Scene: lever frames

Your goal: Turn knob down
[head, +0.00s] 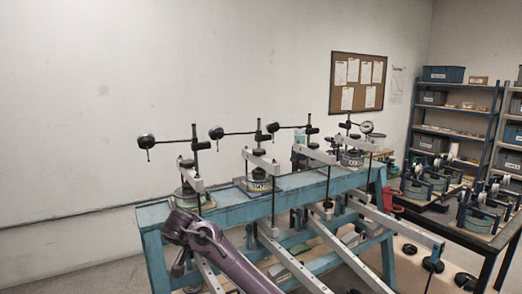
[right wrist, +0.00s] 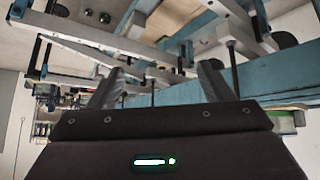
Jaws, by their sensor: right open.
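A blue lever frame (head: 290,190) carries a row of white lever arms and black upright stands. Black round knob-like heads (head: 147,141) sit at the ends of the stands' horizontal rods; I cannot tell which part is the task's knob. My right gripper (right wrist: 158,88) is open in the right wrist view, its two fingers apart with nothing held between them. It is close to the frame's blue beam (right wrist: 275,75), and light lever bars and black rods show beyond the fingers. My left gripper is not in view.
One of my arms crosses the frame's front left in the head view. Black round weights (head: 433,264) hang or lie at the lower right. A dark table (head: 452,226) with several similar devices stands right, before blue shelves (head: 450,110). The left wall side is clear.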

